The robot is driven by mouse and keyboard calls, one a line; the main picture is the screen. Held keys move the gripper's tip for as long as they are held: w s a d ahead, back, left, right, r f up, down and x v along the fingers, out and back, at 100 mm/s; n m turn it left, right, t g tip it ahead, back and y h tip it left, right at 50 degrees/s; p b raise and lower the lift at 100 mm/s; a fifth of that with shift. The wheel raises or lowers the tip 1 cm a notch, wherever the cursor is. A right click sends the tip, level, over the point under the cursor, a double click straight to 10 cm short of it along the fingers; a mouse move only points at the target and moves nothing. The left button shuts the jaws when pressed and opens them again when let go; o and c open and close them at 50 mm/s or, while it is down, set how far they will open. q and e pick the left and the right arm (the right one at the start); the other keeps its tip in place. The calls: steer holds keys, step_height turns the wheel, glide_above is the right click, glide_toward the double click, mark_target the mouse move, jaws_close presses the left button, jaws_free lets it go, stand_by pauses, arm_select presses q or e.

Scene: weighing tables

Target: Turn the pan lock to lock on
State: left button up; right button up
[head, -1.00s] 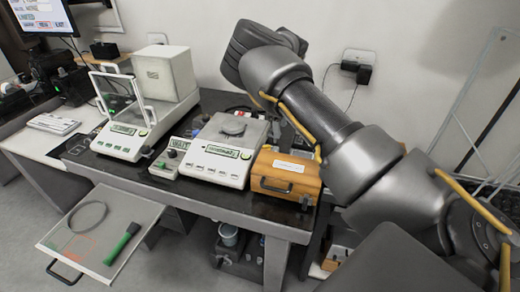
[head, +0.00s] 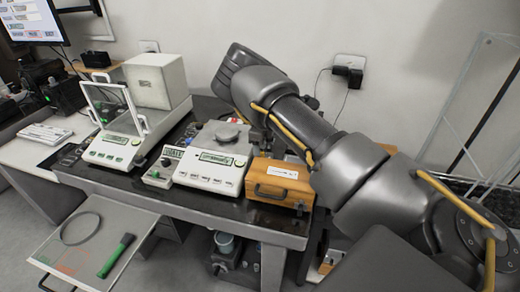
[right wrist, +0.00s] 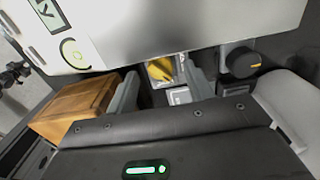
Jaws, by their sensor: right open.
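In the right wrist view a yellow knob (right wrist: 160,69) sits on a small light plate behind a white balance housing (right wrist: 200,22). My right gripper (right wrist: 161,76) is open, with one finger on each side of this knob. I cannot tell whether the fingers touch it. A black knob with a yellow mark (right wrist: 241,62) is to the right, outside the fingers. No readable label shows which knob is the pan lock. In the head view the balance with a round pan (head: 212,173) stands on the dark table; my right arm hides the knobs. My left gripper is not in view.
A wooden box with a handle (head: 279,190) stands right of the balance and shows in the right wrist view (right wrist: 75,108). A glass-shielded balance (head: 112,150) and a small control box (head: 161,171) stand left. A pull-out shelf (head: 125,222) holds a ring and a green-handled tool.

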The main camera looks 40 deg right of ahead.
steer(key=shift+f, duration=0.6)
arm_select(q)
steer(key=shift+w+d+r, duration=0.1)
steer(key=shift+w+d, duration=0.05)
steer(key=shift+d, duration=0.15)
arm_select(e)
steer(key=shift+c, duration=0.9)
steer(key=c, duration=0.8)
steer(key=n, duration=0.3)
steer(key=o, duration=0.9)
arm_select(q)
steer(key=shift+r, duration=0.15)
arm_select(e)
steer(key=shift+o, duration=0.4)
